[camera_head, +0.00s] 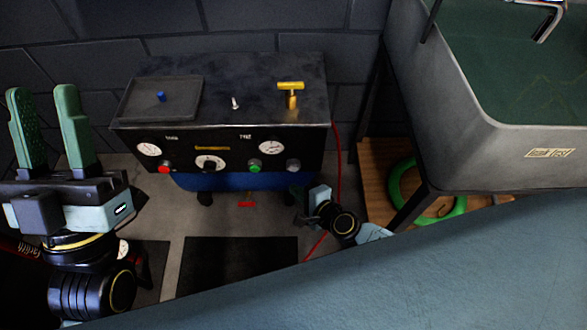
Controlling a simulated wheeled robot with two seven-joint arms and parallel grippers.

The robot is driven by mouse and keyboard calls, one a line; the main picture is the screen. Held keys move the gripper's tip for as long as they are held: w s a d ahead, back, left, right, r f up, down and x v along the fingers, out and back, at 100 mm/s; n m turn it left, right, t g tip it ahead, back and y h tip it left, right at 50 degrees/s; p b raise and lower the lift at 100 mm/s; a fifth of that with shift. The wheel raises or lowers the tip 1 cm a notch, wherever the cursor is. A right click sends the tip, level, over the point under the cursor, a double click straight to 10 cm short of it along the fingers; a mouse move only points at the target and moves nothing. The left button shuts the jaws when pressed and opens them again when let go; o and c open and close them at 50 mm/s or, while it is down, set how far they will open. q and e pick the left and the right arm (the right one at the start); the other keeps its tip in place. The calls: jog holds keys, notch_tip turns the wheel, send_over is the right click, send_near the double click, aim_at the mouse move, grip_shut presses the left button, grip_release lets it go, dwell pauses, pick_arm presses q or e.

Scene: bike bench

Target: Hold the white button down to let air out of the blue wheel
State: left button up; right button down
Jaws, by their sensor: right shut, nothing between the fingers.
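The black compressor box (220,135) stands against the wall. Its front panel has a red button (164,168), a black knob (209,163), a green button (254,166) and a greyish-white round button (292,165) at the right end. No blue wheel is clearly in view. My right gripper (302,199) is small and dark, shut and empty, below the greyish-white button and apart from it in the picture. My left gripper (40,95) is open and empty at the far left, its two green fingers pointing up.
The box top carries a shallow tray (182,105) with a blue piece, a small silver lever (235,103) and a brass T-handle (291,92). A red hose (337,170) hangs at its right. A large grey basin (470,125) stands right, with a green ring (399,183) beneath.

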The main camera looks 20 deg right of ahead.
jog(key=shift+w+d, duration=0.25)
jog(key=shift+w, duration=0.55)
jog(key=shift+w+d, duration=0.2)
jog(key=shift+w, duration=0.55)
dwell(0.9)
jog(key=shift+w+d, duration=0.1)
jog(key=shift+w, duration=0.3)
jog(key=shift+w+d+b, duration=0.15)
jog(key=shift+w+b, duration=0.15)
jog(key=shift+w, duration=0.15)
dwell(1.8)
dwell(1.0)
jog(key=shift+s+a, duration=0.25)
jog(key=shift+s, duration=0.6)
jog(key=shift+s+a+p, duration=0.15)
jog(key=shift+s+a, duration=0.1)
jog(key=shift+s, duration=0.55)
jog(key=shift+s+a+p, duration=0.1)
jog(key=shift+s+a, duration=0.1)
jog(key=shift+s, duration=0.65)
jog(key=shift+s+a+p, duration=0.15)
jog(key=shift+s+a, duration=0.1)
jog(key=shift+s, duration=0.55)
